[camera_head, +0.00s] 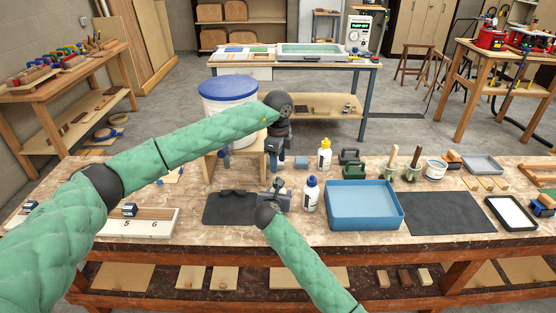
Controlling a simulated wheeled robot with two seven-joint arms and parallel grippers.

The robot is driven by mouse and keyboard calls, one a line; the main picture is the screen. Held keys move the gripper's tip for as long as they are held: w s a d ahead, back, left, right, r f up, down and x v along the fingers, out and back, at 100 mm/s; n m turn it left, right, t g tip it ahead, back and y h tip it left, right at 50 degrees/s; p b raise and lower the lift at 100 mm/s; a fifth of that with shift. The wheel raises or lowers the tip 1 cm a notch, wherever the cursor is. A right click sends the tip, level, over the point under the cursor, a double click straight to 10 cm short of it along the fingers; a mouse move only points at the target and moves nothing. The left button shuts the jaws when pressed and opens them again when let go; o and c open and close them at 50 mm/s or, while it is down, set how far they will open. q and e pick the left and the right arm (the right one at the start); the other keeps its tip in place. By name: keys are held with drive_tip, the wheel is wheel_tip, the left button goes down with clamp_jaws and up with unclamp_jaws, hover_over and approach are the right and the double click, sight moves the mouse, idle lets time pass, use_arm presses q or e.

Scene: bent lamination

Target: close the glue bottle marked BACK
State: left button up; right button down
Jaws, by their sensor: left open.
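Two white glue bottles stand upright on the workbench. One has a yellow cap (324,156) and stands farther back; the other has a blue cap (311,195) and stands nearer, left of the blue tray. Their markings are too small to read, so I cannot tell which is BACK, nor whether either is closed. My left gripper (275,166) points down, open, left of the yellow-capped bottle and apart from both bottles. My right gripper (277,188) is low over the bench, left of the blue-capped bottle; its fingers are too unclear to judge.
A blue tray (363,224) and dark mat (444,227) lie right of the bottles. A black sheet (229,208) lies left of my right gripper. Brush pots (390,172) and a white tub (434,167) stand behind. A blue-lidded drum (229,108) stands beyond the bench.

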use_arm(q)
drive_tip(key=shift+f, duration=0.1)
drive_tip(key=shift+f, duration=3.95)
drive_tip(key=shift+c, duration=0.4)
drive_tip(key=c, duration=0.9)
drive_tip(key=m, duration=0.5)
drive_tip(key=shift+c, duration=0.2)
drive_tip(key=m, duration=1.1)
drive_tip(key=shift+m, duration=0.3)
drive_tip(key=m, duration=0.6)
drive_tip(key=shift+w, duration=0.1)
